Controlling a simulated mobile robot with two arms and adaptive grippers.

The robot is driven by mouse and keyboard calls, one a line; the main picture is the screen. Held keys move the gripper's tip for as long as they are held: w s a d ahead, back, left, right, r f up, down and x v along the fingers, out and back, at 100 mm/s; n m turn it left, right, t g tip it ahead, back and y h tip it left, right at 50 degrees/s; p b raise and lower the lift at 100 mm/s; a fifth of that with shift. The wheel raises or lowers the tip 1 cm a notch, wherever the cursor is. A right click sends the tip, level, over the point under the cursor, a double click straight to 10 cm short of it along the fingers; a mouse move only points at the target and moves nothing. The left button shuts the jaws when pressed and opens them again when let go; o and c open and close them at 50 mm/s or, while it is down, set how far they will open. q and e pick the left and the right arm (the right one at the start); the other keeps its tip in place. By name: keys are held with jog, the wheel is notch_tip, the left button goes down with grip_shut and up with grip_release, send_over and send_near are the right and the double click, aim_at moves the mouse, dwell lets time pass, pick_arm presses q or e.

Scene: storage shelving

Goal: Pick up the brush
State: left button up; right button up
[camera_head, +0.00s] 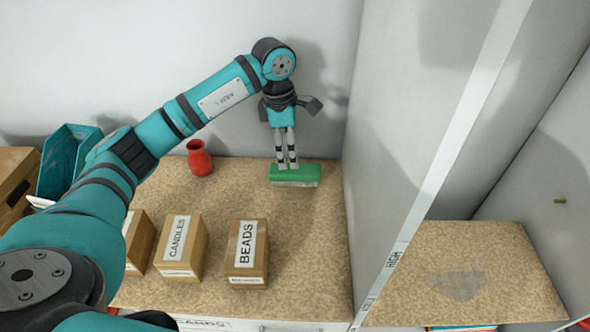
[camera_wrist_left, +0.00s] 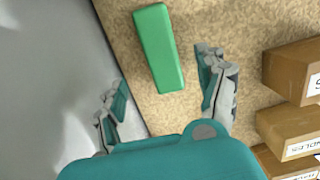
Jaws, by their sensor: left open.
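The brush (camera_head: 294,174) has a green back and pale bristles underneath, and it lies on the speckled shelf near the back wall. In the left wrist view its green top (camera_wrist_left: 158,47) shows ahead of the fingers and between their lines. My left gripper (camera_head: 287,163) points down from above, right over the brush in the head view. In the left wrist view my left gripper (camera_wrist_left: 165,90) has its fingers spread apart, with nothing between the tips. Whether a finger touches the brush cannot be told. My right gripper is not in view.
A red vase (camera_head: 200,158) stands left of the brush. Cardboard boxes marked BEADS (camera_head: 246,251) and CANDLES (camera_head: 178,246) stand nearer the front. A tall grey panel (camera_head: 400,110) rises to the right of the brush. A teal bin (camera_head: 66,160) is at the left. The shelf around the brush is clear.

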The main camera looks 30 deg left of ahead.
aim_at(295, 175)
pick_arm(q)
jog(key=shift+w+f, duration=0.1)
jog(key=shift+f, duration=0.8)
jog(key=shift+d+f, duration=0.15)
jog(key=shift+d+f+p, duration=0.15)
jog(key=shift+f+p, duration=0.2)
jog(key=shift+p, duration=0.2)
jog(key=f, duration=0.1)
jog(key=f+p, duration=0.1)
jog(key=f, duration=0.1)
jog(key=shift+d+f, duration=0.3)
jog(key=shift+d, duration=0.05)
jog(key=shift+f, duration=0.35)
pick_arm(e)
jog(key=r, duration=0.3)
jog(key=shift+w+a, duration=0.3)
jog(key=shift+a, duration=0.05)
pick_arm(q)
jog(key=shift+c, duration=0.3)
jog(key=c, duration=1.2)
jog(key=shift+c, duration=0.2)
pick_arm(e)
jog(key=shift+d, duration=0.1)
